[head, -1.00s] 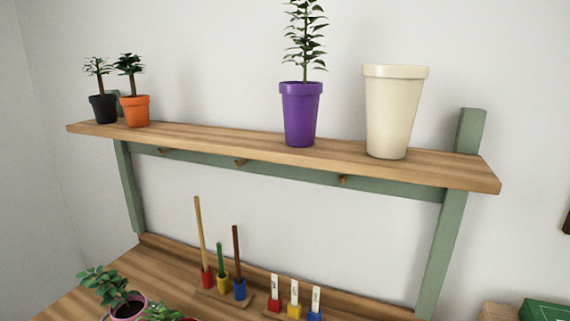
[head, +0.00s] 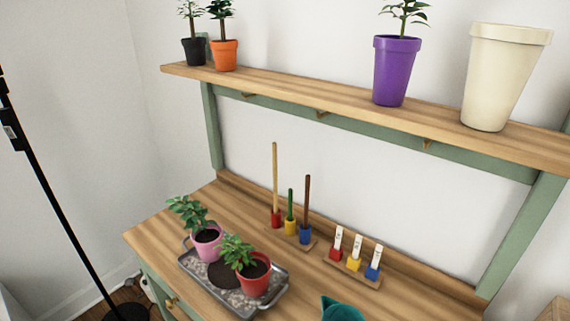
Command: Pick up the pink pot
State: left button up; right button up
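The pink pot (head: 206,245) holds a leafy green plant and stands upright at the back left of a grey metal tray (head: 247,312) on the wooden bench. A red pot (head: 254,284) with a plant stands on the same tray, in front and to the right of the pink pot. Neither of my grippers is in the head view.
The bench top (head: 160,232) is bare left of the tray. Behind are a peg stand (head: 290,235) and a label stand (head: 352,268). A teal object (head: 340,309) is at the front edge. The shelf (head: 300,95) above holds several pots. A black pole (head: 62,215) stands left.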

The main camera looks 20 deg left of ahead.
aim_at(205, 235)
jog(key=i+j+u, duration=0.15)
jog(key=j, duration=0.25)
jog(key=i+j+u, duration=0.15)
jog(key=j, duration=0.25)
jog(key=i+j+u, duration=0.15)
jog(key=j, duration=0.25)
jog(key=k, duration=0.05)
